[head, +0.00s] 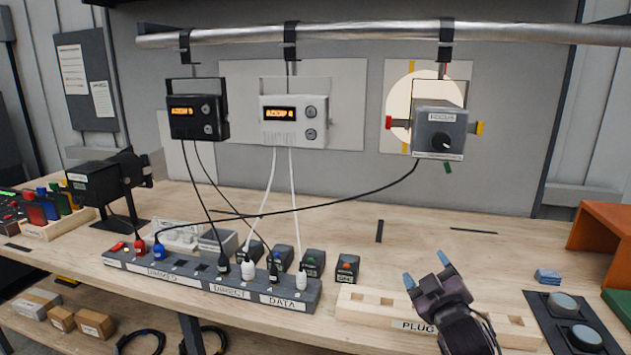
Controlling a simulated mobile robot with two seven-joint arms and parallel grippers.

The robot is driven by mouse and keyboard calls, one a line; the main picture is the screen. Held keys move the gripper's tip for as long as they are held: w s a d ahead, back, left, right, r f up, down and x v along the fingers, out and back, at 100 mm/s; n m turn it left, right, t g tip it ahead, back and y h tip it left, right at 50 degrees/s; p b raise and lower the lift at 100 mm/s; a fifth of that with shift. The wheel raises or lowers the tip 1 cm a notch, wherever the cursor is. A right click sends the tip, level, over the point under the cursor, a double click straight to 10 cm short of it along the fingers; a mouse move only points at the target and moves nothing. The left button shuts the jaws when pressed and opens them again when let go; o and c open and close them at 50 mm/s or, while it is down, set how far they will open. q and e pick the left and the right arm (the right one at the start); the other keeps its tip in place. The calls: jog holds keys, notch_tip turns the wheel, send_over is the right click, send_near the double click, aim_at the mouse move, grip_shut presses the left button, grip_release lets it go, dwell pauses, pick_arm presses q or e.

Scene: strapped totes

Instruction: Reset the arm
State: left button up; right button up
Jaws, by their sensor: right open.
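My right gripper (427,269) comes up from the bottom of the head view, above the front right of the workbench. Its two blue-tipped fingers are spread apart with nothing between them. It is in front of the pale wooden block labelled PLUG (368,305) and hides part of that block and its label. I cannot tell how high it is above the block. My left gripper is not in view.
A dark strip (190,281) with plugged-in cables runs along the bench front. Powered boxes (293,120) and a round-lit lamp (438,132) hang from a pipe (350,33). A panel with round buttons (575,320) is right. Bare bench (480,215) lies behind the gripper.

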jog(key=s+d+f+m+g, duration=0.2)
jog(key=s+f+m+g, duration=0.1)
jog(key=s+f, duration=1.1)
jog(key=s+d+f+m+g+h, duration=0.1)
jog(key=s+d+f+m+g, duration=0.2)
jog(key=s+f, duration=1.2)
jog(key=shift+s+f+m+g, duration=0.25)
jog(key=shift+s+m+g, duration=0.6)
jog(key=shift+s, duration=0.35)
